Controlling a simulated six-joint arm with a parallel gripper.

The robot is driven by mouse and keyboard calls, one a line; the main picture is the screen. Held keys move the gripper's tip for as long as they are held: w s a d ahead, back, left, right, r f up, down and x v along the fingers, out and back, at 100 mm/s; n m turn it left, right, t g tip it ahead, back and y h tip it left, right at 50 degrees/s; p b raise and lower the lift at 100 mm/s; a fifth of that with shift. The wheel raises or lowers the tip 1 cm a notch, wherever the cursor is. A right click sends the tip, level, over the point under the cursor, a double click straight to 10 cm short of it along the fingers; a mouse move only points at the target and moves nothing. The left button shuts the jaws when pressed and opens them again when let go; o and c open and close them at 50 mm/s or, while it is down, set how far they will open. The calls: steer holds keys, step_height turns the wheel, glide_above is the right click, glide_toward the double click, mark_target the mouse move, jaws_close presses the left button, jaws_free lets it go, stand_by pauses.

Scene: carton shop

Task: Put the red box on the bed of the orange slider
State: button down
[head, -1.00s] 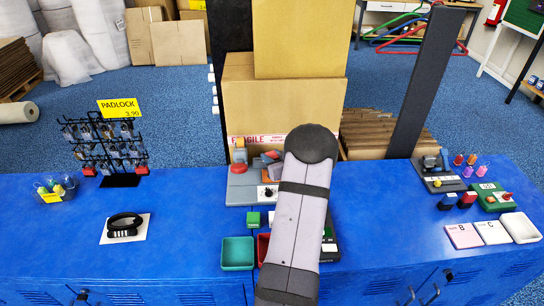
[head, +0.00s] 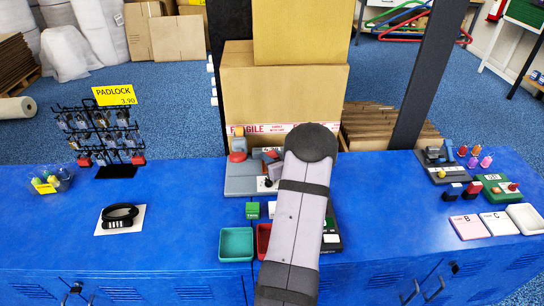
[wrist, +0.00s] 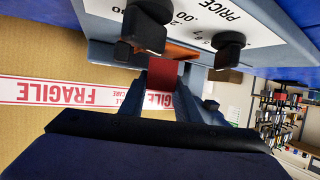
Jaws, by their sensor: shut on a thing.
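The red box (wrist: 165,75) is between the fingertips of my gripper (wrist: 168,84) in the wrist view, and the gripper is shut on it. An orange part (wrist: 181,51), perhaps the orange slider's bed, shows just beyond the red box, at a grey machine with a white PRICE panel (wrist: 205,22). I cannot tell whether the red box touches the orange part. In the head view my arm's large link hides most of this area. The grey machine (head: 243,180) shows to the left of that link.
Two dark knobs (wrist: 143,31) stick out near the gripper in the wrist view. A large FRAGILE carton (head: 265,90) stands behind the machine. A green tray (head: 236,246) and a red tray (head: 263,240) lie in front. A padlock rack (head: 102,140) stands left.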

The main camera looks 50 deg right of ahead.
steer(key=shift+f+b, duration=0.4)
steer(key=shift+f, duration=0.2)
steer(key=c, duration=1.3)
jaws_free()
steer(key=shift+r, duration=0.1)
steer(key=shift+o, duration=0.2)
steer(key=shift+s, duration=0.1)
steer(key=shift+s+a+r, duration=0.15)
steer(key=shift+s+r, duration=0.05)
steer(key=shift+s, duration=0.3)
steer(key=shift+a+v, duration=0.2)
steer(key=shift+v, duration=2.8)
steer(key=shift+w, duration=0.1)
steer(key=shift+w+a, duration=0.1)
steer(key=shift+a, duration=0.05)
